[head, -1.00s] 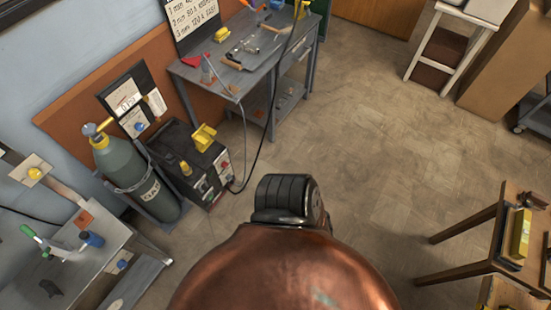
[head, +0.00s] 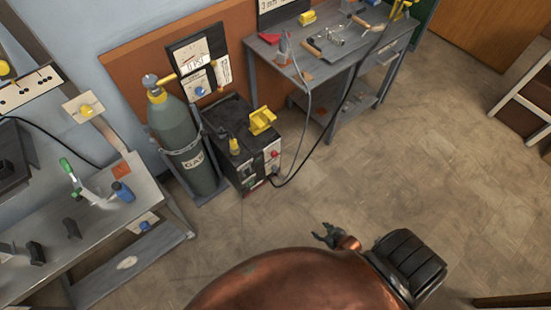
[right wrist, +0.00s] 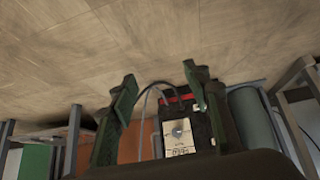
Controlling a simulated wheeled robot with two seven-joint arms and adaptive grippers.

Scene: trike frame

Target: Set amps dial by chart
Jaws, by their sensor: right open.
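The black welder box (head: 240,140) stands on the floor beside the gas cylinder, with a red knob and pale panels on its front. In the right wrist view, which looks upside down, a pale panel with a round grey knob (right wrist: 178,131) shows between and beyond my fingers; its lettering is too small to read. A chart (head: 283,4) above the workbench is mostly cut off by the top edge. My right gripper (head: 327,235) is open and empty, out over the floor, apart from the welder; its two fingers show in the right wrist view (right wrist: 160,80). My left gripper is not in view.
A grey-green gas cylinder (head: 185,140) stands left of the welder. The workbench (head: 340,60) holds tools behind it. Dark cables (head: 330,130) hang from the bench to the welder. A grey table (head: 80,235) stands at left. The floor (head: 430,150) at right is clear.

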